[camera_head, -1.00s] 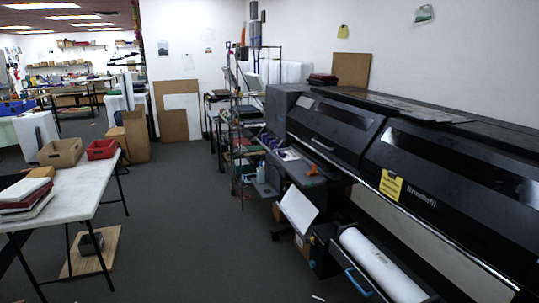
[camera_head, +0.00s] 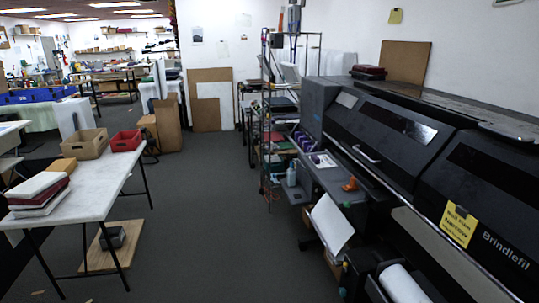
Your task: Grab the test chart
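No sheet is clearly readable as the test chart. A blank-looking white sheet (camera_head: 331,223) hangs tilted at the near left end of the large black printer (camera_head: 400,135). A small sheet with a dark picture or print (camera_head: 322,160) lies on the printer's side shelf; its details are too small to tell. A yellow notice with dark lettering (camera_head: 458,224) is stuck on the printer front. Neither of my grippers is in view.
A white folding table (camera_head: 100,183) at left holds stacked books (camera_head: 38,194), a tan bin (camera_head: 84,144) and a red bin (camera_head: 126,141). A wire rack (camera_head: 268,140) stands beside the printer. The grey floor aisle (camera_head: 205,220) between is clear.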

